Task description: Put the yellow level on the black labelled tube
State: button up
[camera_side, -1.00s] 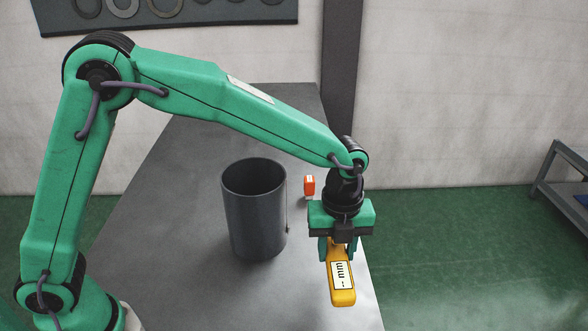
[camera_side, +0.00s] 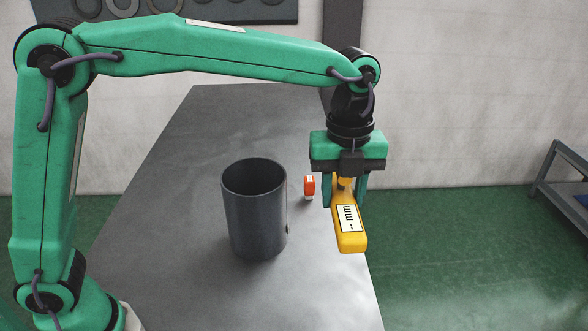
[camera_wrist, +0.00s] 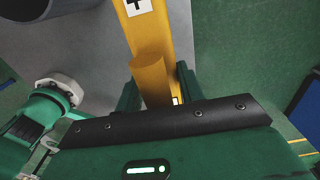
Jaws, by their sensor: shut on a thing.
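The yellow level (camera_side: 349,232) hangs from my gripper (camera_side: 344,194), with a white label with black marks on its face. My gripper is shut on it, and it is held up near the right edge of the table, to the right of the tube. In the wrist view the level (camera_wrist: 150,60) runs up between the fingers (camera_wrist: 158,90). The black tube (camera_side: 254,215) stands upright on the table, open at the top. Its label is hardly seen from this side. In the wrist view part of the tube (camera_wrist: 55,12) shows at the top left.
A small orange object with a white label (camera_side: 309,187) stands on the table behind the tube, left of my gripper. A rack (camera_side: 562,180) stands far right on the green floor.

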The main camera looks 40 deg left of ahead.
jog(key=r, duration=0.8)
jog(key=shift+a, duration=0.25)
jog(key=a, duration=2.3)
jog(key=shift+w+f, duration=0.2)
jog(key=shift+f, duration=2.45)
jog(key=shift+f, duration=0.15)
jog(key=shift+f, duration=2.7)
jog(key=shift+f, duration=0.5)
jog(key=o, duration=1.3)
